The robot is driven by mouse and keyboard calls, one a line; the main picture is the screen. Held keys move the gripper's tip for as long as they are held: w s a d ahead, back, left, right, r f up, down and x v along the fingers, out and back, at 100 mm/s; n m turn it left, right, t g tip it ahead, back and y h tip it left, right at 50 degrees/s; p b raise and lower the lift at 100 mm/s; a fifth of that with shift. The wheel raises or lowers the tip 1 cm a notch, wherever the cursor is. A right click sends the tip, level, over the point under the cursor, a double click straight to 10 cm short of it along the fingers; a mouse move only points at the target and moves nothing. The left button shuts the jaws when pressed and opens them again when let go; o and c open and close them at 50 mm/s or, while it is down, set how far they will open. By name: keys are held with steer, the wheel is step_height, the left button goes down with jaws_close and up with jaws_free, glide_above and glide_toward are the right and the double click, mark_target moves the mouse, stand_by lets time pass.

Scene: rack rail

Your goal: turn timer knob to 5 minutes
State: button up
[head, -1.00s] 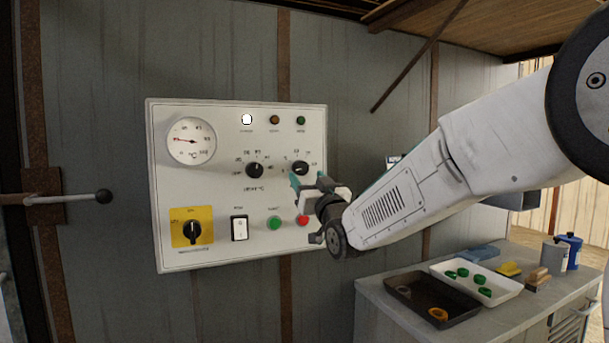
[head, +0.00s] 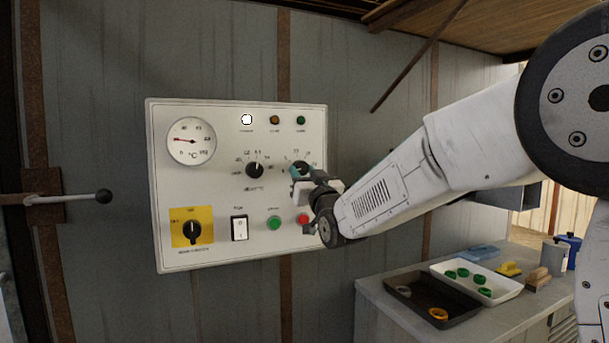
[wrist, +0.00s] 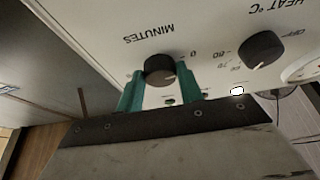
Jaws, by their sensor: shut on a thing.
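The timer knob (head: 302,165) is a black dial at the right of the white control panel (head: 200,262), partly hidden by my gripper in the head view. In the wrist view the knob (wrist: 160,69) sits under the word MINUTES, with part of its scale showing. A light mark shows on its lower right edge, but I cannot tell which number it points to. My gripper (wrist: 160,88) has its teal fingers on both sides of the knob, shut on it. In the head view my gripper (head: 308,176) reaches the panel from the right.
The heat knob (head: 255,170) is just left of the timer knob. Below are the green button (head: 275,223), red button (head: 303,220), white rocker switch (head: 239,228) and yellow-backed main switch (head: 192,232). A counter with trays (head: 416,318) stands at the lower right.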

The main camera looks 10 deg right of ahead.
steer(key=shift+m, duration=0.3)
steer(key=m+h, duration=0.1)
steer(key=m, duration=0.1)
steer(key=m+h, duration=0.1)
steer(key=m, duration=0.1)
steer(key=m+h, duration=0.1)
steer(key=m, duration=0.1)
steer(key=shift+a, duration=0.3)
steer(key=shift+s+a+r+m+h, duration=0.1)
steer(key=shift+m+h, duration=1.5)
steer(key=shift+m, duration=1.1)
steer(key=shift+m+g, duration=0.3)
steer(key=o, duration=1)
steer(key=v, duration=0.8)
